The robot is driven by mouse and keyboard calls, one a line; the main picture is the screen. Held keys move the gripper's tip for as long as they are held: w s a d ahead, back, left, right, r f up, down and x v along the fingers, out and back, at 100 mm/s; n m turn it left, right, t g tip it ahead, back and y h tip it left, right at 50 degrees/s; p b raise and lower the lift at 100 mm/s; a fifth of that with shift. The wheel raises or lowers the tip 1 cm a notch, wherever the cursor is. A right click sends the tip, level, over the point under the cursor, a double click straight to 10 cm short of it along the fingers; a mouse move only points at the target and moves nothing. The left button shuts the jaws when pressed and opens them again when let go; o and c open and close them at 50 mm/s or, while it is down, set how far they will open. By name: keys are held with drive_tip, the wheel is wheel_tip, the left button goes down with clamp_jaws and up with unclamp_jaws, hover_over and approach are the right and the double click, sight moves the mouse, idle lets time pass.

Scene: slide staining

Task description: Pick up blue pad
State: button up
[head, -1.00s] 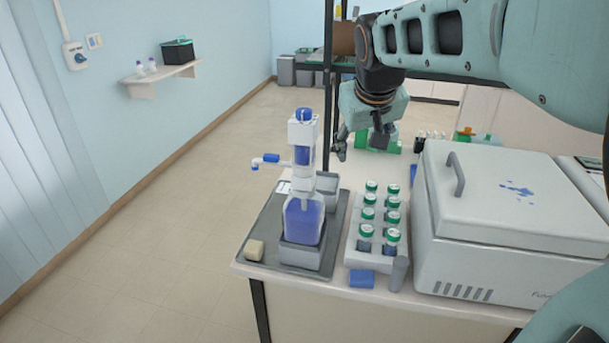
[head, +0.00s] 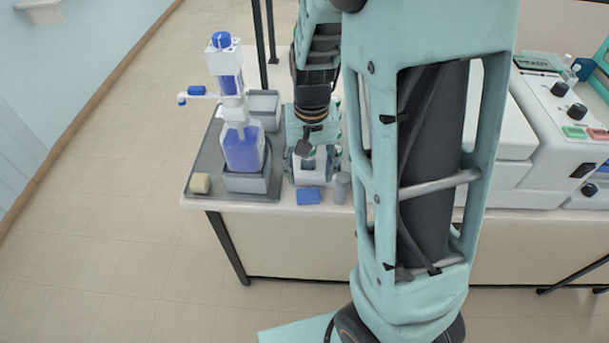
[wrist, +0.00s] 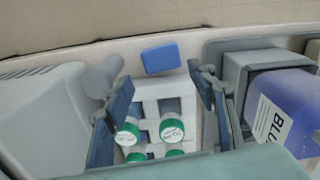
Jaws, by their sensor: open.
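The blue pad (head: 308,196) lies flat near the front edge of the table, in front of the vial rack. It also shows in the wrist view (wrist: 161,58), beyond the rack and roughly between the lines of the two fingers. My gripper (wrist: 160,85) is open and empty, over the rack, with a finger at either side of it. In the head view my gripper (head: 305,152) is just behind the pad, apart from it.
The white rack (wrist: 150,108) holds several green-capped vials (wrist: 171,131). A grey cylinder (head: 342,188) stands right of the pad. A blue-liquid dispenser bottle (head: 243,150) stands on a grey tray (head: 209,165) with a beige sponge (head: 200,183). A white machine (head: 555,110) is at right.

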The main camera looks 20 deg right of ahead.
sight(309, 191)
drive_tip(key=shift+a+f, duration=0.1)
drive_tip(key=shift+f, duration=3.35)
drive_tip(key=shift+c, duration=0.2)
drive_tip(key=c, duration=0.5)
